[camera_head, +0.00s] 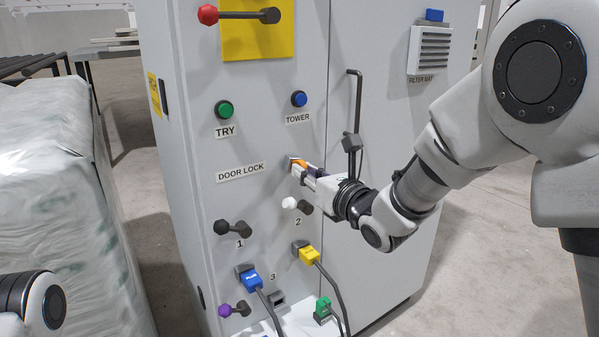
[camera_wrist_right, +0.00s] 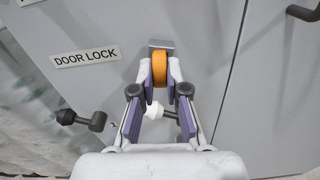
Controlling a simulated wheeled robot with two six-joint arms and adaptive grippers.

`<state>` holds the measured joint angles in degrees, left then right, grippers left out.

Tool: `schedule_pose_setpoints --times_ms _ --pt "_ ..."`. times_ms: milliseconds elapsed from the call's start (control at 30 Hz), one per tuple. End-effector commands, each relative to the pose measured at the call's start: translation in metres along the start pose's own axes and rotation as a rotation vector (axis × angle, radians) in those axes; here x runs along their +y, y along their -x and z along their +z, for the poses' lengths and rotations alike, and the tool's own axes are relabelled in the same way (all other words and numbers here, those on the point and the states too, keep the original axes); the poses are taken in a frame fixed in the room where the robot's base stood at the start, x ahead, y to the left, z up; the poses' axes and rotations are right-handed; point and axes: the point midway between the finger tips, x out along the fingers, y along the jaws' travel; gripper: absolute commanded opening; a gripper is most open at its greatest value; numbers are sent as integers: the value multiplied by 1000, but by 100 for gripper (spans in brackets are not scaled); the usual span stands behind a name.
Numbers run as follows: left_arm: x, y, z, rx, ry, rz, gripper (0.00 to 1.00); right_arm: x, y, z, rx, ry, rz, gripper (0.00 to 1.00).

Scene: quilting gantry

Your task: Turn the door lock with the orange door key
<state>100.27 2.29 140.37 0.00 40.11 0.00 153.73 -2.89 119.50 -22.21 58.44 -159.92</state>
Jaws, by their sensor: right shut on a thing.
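The orange door key (camera_head: 299,164) sits at the door lock (camera_head: 293,158), right of the "DOOR LOCK" label on the grey cabinet. In the right wrist view the orange key (camera_wrist_right: 159,68) is upright between the fingertips, against the grey lock plate (camera_wrist_right: 161,43). My right gripper (camera_head: 305,169) reaches in from the right and is shut on the key; it also shows in the wrist view (camera_wrist_right: 159,82). How far the key is turned I cannot tell. Part of my left arm shows at the lower left, but its gripper is out of view.
A black door handle (camera_head: 356,115) stands just above and right of my gripper. A white-knobbed lever (camera_head: 290,203) is close below it, a black lever (camera_head: 222,227) lower left. Blue (camera_head: 252,281) and yellow (camera_head: 309,255) plugs with cables are below. A wrapped pallet (camera_head: 60,200) stands left.

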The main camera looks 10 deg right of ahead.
Motion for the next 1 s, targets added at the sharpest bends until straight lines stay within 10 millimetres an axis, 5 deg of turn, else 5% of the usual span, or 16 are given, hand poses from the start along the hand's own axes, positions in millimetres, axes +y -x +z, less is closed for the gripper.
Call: schedule_pose_setpoints --times_ms 367,400,467,767,1000 --pt "0 -27 0 0 0 0 40 0 0 -4 0 166 1 0" --pt "0 -24 0 0 0 0 40 0 0 -1 1 168 1 24" --pt "0 -23 0 0 0 0 40 0 0 0 1 166 1 43" --pt "0 -22 0 0 0 0 40 0 0 1 0 164 1 43" --pt "0 -22 0 0 0 0 40 4 0 39 -5 167 1 43"
